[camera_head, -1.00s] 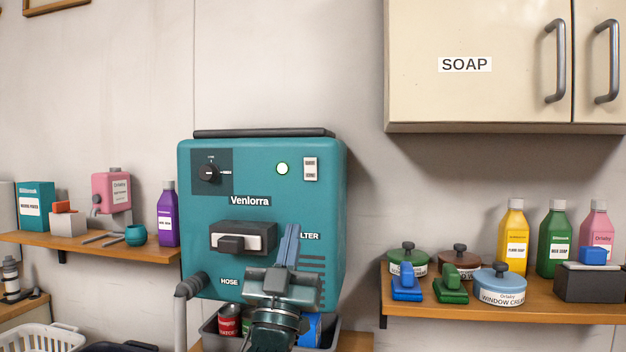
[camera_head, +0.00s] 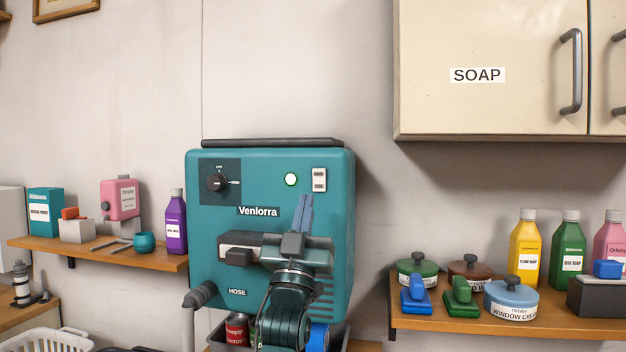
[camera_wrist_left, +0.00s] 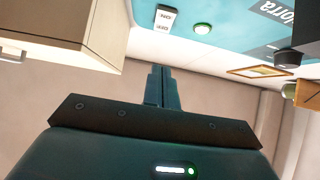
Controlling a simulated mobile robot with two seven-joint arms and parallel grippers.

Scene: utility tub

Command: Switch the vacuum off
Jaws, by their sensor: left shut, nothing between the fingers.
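The vacuum (camera_head: 215,262) is a teal wall unit marked "Venlorra". A white rocker switch (camera_head: 319,180) is at its upper right, beside a round indicator light (camera_head: 291,179) that glows green-white. A black knob (camera_head: 217,183) sits at its upper left. In the left wrist view the rocker (camera_wrist_left: 165,20) and green light (camera_wrist_left: 202,28) show just beyond the fingertips. My left gripper (camera_head: 305,200) is shut and empty, in front of the vacuum and below the rocker; its fingers also show in the left wrist view (camera_wrist_left: 157,72). It appears apart from the rocker. My right gripper is out of view.
A soap cabinet (camera_head: 470,110) hangs at the upper right. A right shelf (camera_head: 470,323) holds pots, brushes and bottles. A left shelf (camera_head: 150,262) holds boxes and a purple bottle (camera_head: 176,222). A grey hose (camera_head: 198,295) leaves the vacuum's lower left.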

